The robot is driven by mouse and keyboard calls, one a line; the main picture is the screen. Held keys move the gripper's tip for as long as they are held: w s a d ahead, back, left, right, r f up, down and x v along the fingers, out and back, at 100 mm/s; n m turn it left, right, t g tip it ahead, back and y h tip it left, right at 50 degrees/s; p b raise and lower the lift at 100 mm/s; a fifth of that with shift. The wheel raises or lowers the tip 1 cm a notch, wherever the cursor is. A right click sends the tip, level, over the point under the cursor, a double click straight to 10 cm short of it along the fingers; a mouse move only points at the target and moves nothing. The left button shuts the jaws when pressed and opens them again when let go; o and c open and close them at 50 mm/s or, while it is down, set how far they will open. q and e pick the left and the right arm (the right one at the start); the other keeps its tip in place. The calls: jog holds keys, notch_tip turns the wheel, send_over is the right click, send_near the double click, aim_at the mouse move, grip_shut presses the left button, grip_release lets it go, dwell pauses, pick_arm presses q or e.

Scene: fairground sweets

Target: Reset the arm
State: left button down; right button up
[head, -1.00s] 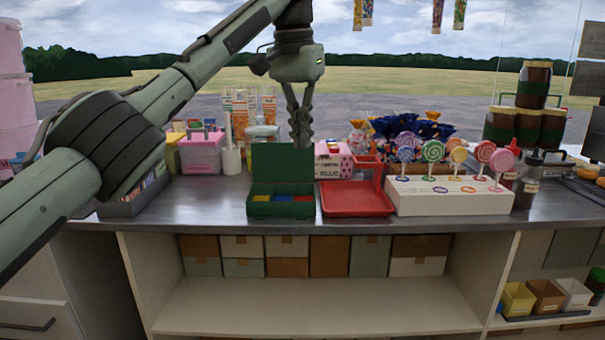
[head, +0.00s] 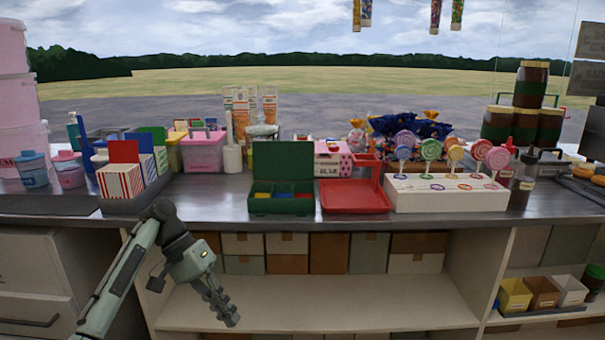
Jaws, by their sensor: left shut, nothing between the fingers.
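My left gripper (head: 226,312) hangs low in front of the counter, before the open shelf, with its fingers pointing down and to the right. It is shut and empty, and it touches nothing that I can see. My right gripper does not show.
On the counter (head: 240,214) stand an open green box (head: 283,206) with coloured compartments, a red tray (head: 340,209), a white lollipop stand (head: 450,197) and striped boxes in a grey tray (head: 118,207). Below, the shelf (head: 330,305) is bare in front of several boxes.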

pick_arm(q)
jog(key=s+a+f+n, duration=0.1)
jog(key=s+a+f, duration=0.5)
jog(key=w+a+f+n+t+y, duration=0.1)
jog(key=w+a+t+y, duration=0.2)
jog(key=w, duration=0.4)
jog(key=w+a+f+n+t+y, duration=0.1)
jog(key=w+a+t, duration=0.35)
jog(key=w, duration=0.25)
jog(key=w+a+r+m+t+y, duration=0.1)
jog(key=w+a+r+t+y, duration=0.55)
jog(key=w+a, duration=0.45)
jog(key=s+d+f+g+h, duration=0.1)
jog(key=s+d+f+g, duration=0.15)
jog(key=s+f, duration=0.85)
jog(key=s+d+f+g, duration=0.2)
jog(key=s+d+f, duration=0.1)
jog(key=s+f, duration=0.8)
jog(key=s+d+f+g, duration=0.1)
jog(key=s+d+f, duration=0.1)
jog(key=s+f, duration=0.3)
jog(key=s+d+f+g+h, duration=0.1)
jog(key=s+f, duration=0.5)
jog(key=s, duration=0.7)
jog(key=s+d+f+m+g, duration=0.1)
jog(key=s+d+f+g, duration=0.1)
jog(key=s+f, duration=0.4)
jog(key=s+d, duration=0.1)
jog(key=s, duration=0.3)
jog(key=shift+g+h, duration=0.35)
